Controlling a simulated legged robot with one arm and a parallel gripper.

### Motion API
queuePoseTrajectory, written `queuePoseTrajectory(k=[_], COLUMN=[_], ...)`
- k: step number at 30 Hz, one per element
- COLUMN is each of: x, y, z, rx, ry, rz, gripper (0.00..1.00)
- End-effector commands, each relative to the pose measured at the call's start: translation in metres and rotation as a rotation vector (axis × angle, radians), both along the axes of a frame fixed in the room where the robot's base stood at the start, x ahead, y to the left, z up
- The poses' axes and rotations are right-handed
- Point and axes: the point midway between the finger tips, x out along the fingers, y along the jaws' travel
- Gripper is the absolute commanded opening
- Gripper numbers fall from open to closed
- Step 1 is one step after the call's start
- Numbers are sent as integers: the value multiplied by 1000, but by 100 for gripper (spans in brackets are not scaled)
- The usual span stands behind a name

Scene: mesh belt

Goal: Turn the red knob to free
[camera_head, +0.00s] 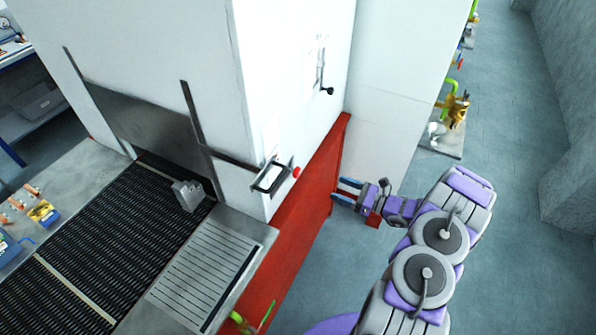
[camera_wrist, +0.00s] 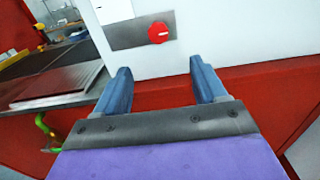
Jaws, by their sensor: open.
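The red knob (camera_head: 295,172) sits on the right end of a small metal panel on the white machine's side. In the wrist view the red knob (camera_wrist: 158,32) is round with a pale mark across its face, mounted on a grey plate (camera_wrist: 128,36). My gripper (camera_head: 346,189) is open and empty, to the right of the knob in the head view, beside the red lower part of the machine. In the wrist view my gripper's blue fingers (camera_wrist: 160,78) are spread apart below the knob and do not touch it. Any lettering near the knob is too small to read.
The white machine (camera_head: 300,90) stands on a red base (camera_head: 300,215). A black mesh belt (camera_head: 80,245) runs into it, with a grey block (camera_head: 188,195) on it. A slotted metal tray (camera_head: 200,275) juts out in front. Open floor (camera_head: 500,130) lies to the right.

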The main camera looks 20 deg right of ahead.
Motion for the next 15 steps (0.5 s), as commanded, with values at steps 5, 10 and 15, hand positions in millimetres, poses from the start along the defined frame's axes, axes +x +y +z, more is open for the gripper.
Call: queuePoseTrajectory(k=[5, 10, 15], x=[17, 41, 64], y=[20, 44, 67], z=[0, 1, 1], rx=[-1, 0, 1], ry=[0, 0, 0], rz=[7, 8, 9], gripper=[71, 71, 71])
